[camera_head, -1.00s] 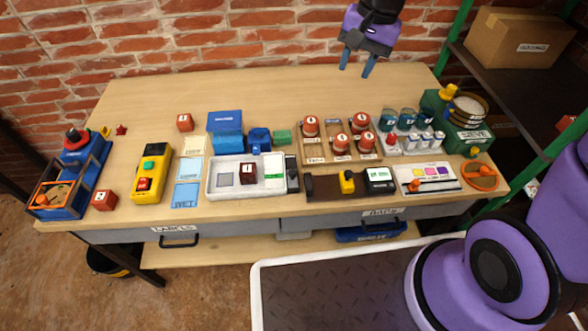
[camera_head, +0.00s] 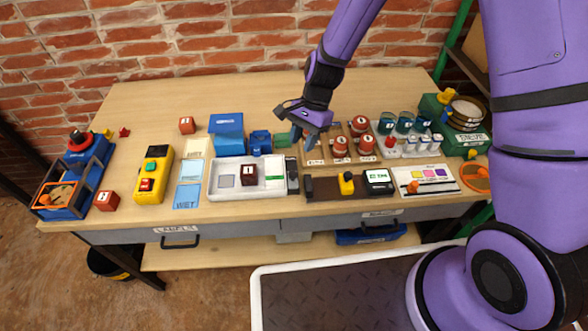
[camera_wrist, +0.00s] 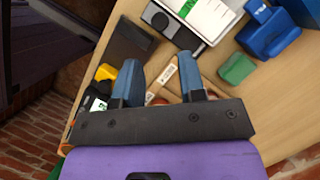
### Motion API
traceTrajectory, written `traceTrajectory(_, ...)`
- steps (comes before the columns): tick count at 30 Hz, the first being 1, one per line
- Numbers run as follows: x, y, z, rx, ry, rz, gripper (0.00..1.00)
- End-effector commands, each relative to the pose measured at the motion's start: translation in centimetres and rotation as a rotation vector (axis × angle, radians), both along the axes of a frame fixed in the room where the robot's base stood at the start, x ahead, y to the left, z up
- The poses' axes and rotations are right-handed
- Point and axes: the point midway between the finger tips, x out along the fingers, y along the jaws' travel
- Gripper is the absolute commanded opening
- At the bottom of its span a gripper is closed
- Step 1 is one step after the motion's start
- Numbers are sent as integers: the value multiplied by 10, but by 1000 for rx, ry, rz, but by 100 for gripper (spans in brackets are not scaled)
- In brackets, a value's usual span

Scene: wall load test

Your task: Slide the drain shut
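A white tray (camera_head: 215,190) lies near the front middle of the bench, with a grey square and a dark red block (camera_head: 249,175) in it. A narrow dark grey fitting (camera_head: 292,177) stands against its right end; it looks like the drain slide, but no label confirms this. In the wrist view the fitting (camera_wrist: 180,32) shows a dark round part beside the white tray (camera_wrist: 205,12). I cannot tell how far the drain is open. My gripper (camera_head: 304,141) is open and empty, above the bench behind the fitting. Its blue fingers (camera_wrist: 160,72) point towards the fitting.
A green block (camera_head: 283,140) and a blue holder (camera_head: 260,142) lie left of my gripper. A wooden rack with red-topped jars (camera_head: 340,147) is close on the right. A dark track with a yellow knob (camera_head: 346,183) lies right of the fitting. The back left of the bench is clear.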

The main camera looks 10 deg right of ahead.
Motion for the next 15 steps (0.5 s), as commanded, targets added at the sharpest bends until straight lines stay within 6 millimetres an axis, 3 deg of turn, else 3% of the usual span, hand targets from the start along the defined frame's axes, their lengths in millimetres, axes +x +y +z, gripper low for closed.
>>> traceTrajectory(15,-22,23,-75,0,2,2,37)
